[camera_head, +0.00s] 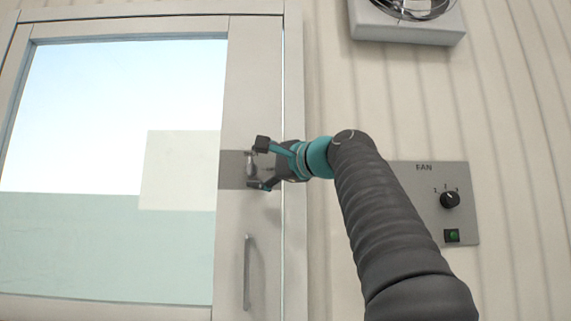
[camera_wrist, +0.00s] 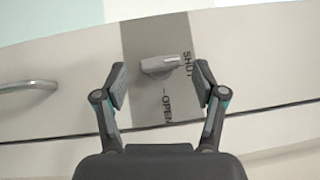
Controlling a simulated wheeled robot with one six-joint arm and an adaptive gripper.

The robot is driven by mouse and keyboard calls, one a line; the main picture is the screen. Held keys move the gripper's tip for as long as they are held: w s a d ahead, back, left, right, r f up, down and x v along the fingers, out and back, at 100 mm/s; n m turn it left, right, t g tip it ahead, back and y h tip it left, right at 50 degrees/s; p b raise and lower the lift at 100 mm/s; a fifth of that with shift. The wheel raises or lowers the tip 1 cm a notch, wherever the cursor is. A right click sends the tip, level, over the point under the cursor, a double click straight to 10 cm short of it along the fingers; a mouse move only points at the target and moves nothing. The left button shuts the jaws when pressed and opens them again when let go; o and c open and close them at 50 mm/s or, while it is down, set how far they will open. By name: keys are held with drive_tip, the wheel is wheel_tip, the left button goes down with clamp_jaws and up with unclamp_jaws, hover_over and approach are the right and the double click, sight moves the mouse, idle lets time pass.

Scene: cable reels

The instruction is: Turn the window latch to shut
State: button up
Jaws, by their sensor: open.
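The window latch is a small grey lever (camera_wrist: 160,65) on a darker plate (camera_wrist: 145,38) on the window frame. In the wrist view the lever lies nearly level, its right end beside the word SHUT; the word OPEN is lower on the plate. In the head view the plate (camera_head: 231,169) shows left of my gripper (camera_head: 260,164), and the fingers partly cover the latch. My gripper, also in the wrist view (camera_wrist: 160,84), is open. Its fingertips are on either side of the lever, nearer the camera than it, with gaps at both sides. I cannot tell their exact depth.
A vertical pull handle (camera_head: 247,272) is below the latch on the window frame; it shows at left in the wrist view (camera_wrist: 28,85). Right of my arm is a FAN panel (camera_head: 429,185) with a knob and green button. A box (camera_head: 408,24) hangs above on the wall.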

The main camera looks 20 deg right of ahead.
drive_tip(key=r+v, duration=0.1)
drive_tip(key=v, duration=0.9)
drive_tip(key=shift+f, duration=0.5)
drive_tip(key=w+d+f+n+g+h, duration=0.1)
drive_tip(key=w+d+f+h, duration=0.15)
drive_tip(key=f, duration=0.25)
drive_tip(key=w+d+f+h, duration=0.2)
drive_tip(key=d+f, duration=0.2)
drive_tip(key=f, duration=0.2)
wheel_tip(320, 180, down, 19)
drive_tip(key=s+n+g+h, duration=0.2)
drive_tip(key=g+h, duration=0.1)
drive_tip(key=g, duration=0.2)
drive_tip(key=s+a+f+n+g, duration=0.1)
drive_tip(key=s+a+f+n, duration=0.2)
drive_tip(key=s+f, duration=0.4)
drive_tip(key=s+a+f+n+g, duration=0.2)
drive_tip(key=s+a+f+n, duration=0.2)
drive_tip(key=f, duration=0.9)
drive_tip(key=s+a+f+n+g+h, duration=0.1)
drive_tip(key=s+a+f, duration=0.4)
drive_tip(key=s+f, duration=0.5)
drive_tip(key=shift+s+a+f+n+g, duration=0.3)
drive_tip(key=shift+s+n+g, duration=0.35)
drive_tip(key=shift+n, duration=0.65)
